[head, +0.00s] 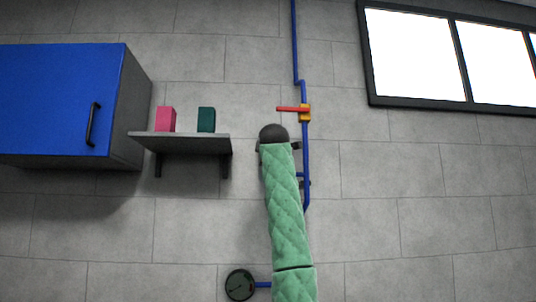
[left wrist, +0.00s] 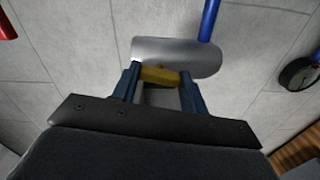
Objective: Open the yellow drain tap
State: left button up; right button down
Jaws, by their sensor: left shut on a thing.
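The yellow drain tap (left wrist: 160,76) shows in the left wrist view as a short yellow bar lying across the picture, slightly tilted. It is beside a smooth grey metal cylinder (left wrist: 178,54) from which a blue pipe (left wrist: 209,20) runs up. My left gripper (left wrist: 159,80) is shut on the yellow bar, with one dark blue finger at each end of it. In the head view my green-sleeved arm covers the yellow tap and most of the gripper. My right gripper is in neither view.
In the head view a red-handled valve (head: 292,109) sits on the blue wall pipe (head: 296,45) above my arm. A round gauge (head: 240,285) is low on the wall. A shelf (head: 190,145) with two boxes and a blue cabinet (head: 60,100) are left.

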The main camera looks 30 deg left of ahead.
pick_arm(q)
jog(key=shift+f+n, duration=0.2)
jog(key=shift+n, duration=0.3)
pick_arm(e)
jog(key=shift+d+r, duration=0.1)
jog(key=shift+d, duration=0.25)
pick_arm(q)
jog(key=o, duration=1)
jog(key=shift+r, duration=0.1)
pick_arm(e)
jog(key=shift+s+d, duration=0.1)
pick_arm(q)
jog(key=shift+s, duration=0.1)
jog(key=b+v, duration=0.2)
jog(key=v, duration=0.5)
jog(key=shift+s+d, duration=0.25)
jog(key=shift+s, duration=0.05)
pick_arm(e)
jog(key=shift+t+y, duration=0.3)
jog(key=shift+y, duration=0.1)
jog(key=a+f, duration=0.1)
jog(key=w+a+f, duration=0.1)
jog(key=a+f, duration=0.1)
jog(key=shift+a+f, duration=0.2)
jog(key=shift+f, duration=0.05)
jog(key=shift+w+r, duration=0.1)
